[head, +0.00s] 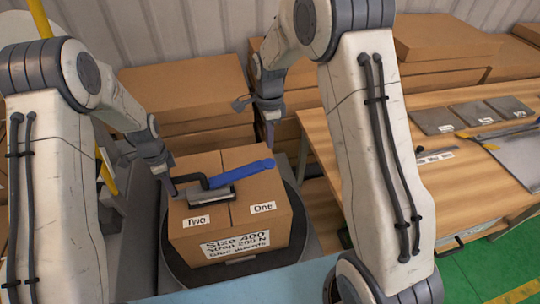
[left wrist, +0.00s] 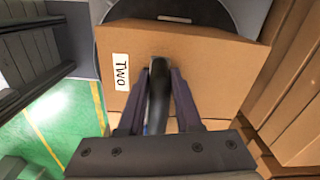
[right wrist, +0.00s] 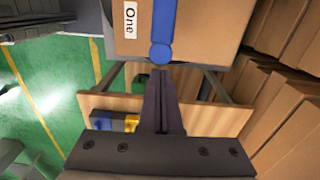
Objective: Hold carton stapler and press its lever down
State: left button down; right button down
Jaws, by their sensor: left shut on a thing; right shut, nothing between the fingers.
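The carton stapler lies on top of a cardboard box (head: 232,235) in the head view. Its blue lever (head: 240,172) slants up to the right, and its black handle (head: 190,179) points left. My left gripper (head: 172,188) is shut on the black handle, which shows between the fingers in the left wrist view (left wrist: 159,100). My right gripper (head: 270,135) is shut and empty, above and behind the lever's rounded end. In the right wrist view the lever (right wrist: 163,25) reaches just ahead of the shut fingertips (right wrist: 163,72); I cannot tell if they touch.
The box stands on a dark round turntable (head: 295,240). Stacked cartons (head: 200,95) stand behind it. A wooden table (head: 450,195) at the right holds grey plates (head: 432,121) and labels. Green floor (head: 500,265) shows at the lower right.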

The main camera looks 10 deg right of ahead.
aim_at(270, 163)
notch_tip(270, 163, down, 7)
jog(key=shift+f, duration=0.2)
dwell(0.3)
jog(key=f, duration=0.2)
jog(key=d+f, duration=0.1)
jog(key=f, duration=0.3)
jog(key=shift+s+d+f, duration=0.1)
jog(key=shift+d, duration=0.25)
jog(key=shift+s+d+f, duration=0.1)
jog(key=shift+f, duration=0.25)
pick_arm(q)
jog(key=shift+a, duration=0.15)
pick_arm(e)
jog(key=shift+d+r, duration=0.1)
jog(key=shift+r, duration=0.4)
jog(key=d+r, duration=0.3)
jog(key=r, duration=1)
jog(key=shift+w+d, duration=0.25)
jog(key=shift+d, duration=0.1)
pick_arm(q)
jog(key=c, duration=0.5)
grip_release()
